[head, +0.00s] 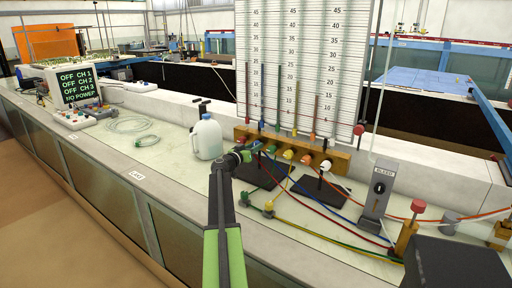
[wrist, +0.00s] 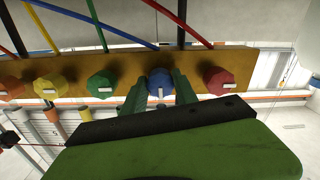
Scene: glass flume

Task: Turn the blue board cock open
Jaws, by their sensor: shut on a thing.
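The blue board cock (wrist: 160,80) is a round knob on the wooden manifold board, between a green cock (wrist: 102,84) and a red cock (wrist: 219,80) in the wrist view. Its white mark stands upright in that view, while the marks on its neighbours lie roughly level. My gripper (wrist: 160,92) is shut on the blue cock, with one green finger on each side of it. In the head view my gripper (head: 243,154) reaches the left end of the board (head: 345,158) and largely hides the blue cock.
Yellow (head: 288,154) and orange (head: 306,159) cocks follow along the board. A white jug (head: 206,138) stands close left of my gripper. Coloured tubes run across the bench on the right, near the grey bleed unit (head: 379,188).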

